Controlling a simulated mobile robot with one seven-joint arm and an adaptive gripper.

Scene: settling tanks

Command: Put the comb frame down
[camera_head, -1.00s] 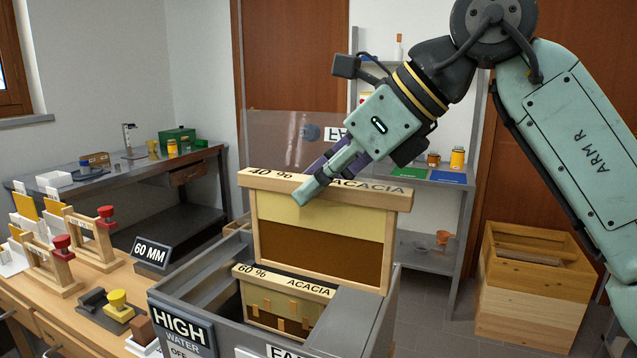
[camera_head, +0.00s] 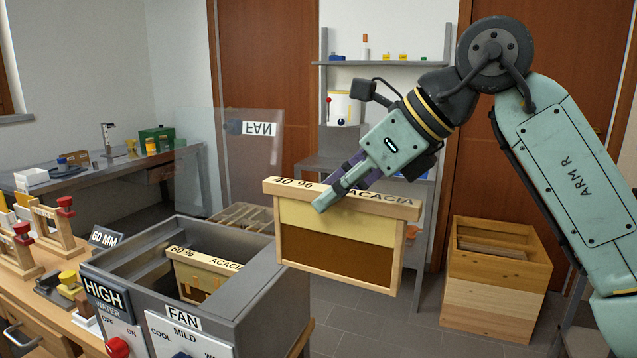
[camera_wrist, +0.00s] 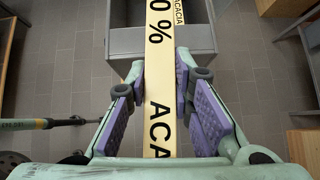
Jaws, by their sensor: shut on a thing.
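The comb frame labelled "40 % ACACIA" (camera_head: 340,245) hangs upright from my gripper (camera_head: 322,200), with a pale upper band and a brown lower comb. My gripper is shut on its top bar, and in the wrist view the purple pads (camera_wrist: 160,105) stand on both sides of the bar (camera_wrist: 159,60). The frame is in the air, beside and right of the grey tank (camera_head: 265,265). A second frame labelled "60 % ACACIA" (camera_head: 205,260) sits inside the tank.
A wooden hive box (camera_head: 495,290) with frames inside stands open on the floor at the right. The wooden bench (camera_head: 30,310) with clamps is at the left. A clear panel marked FAN (camera_head: 230,150) stands behind the tank. Tiled floor is free between tank and hive box.

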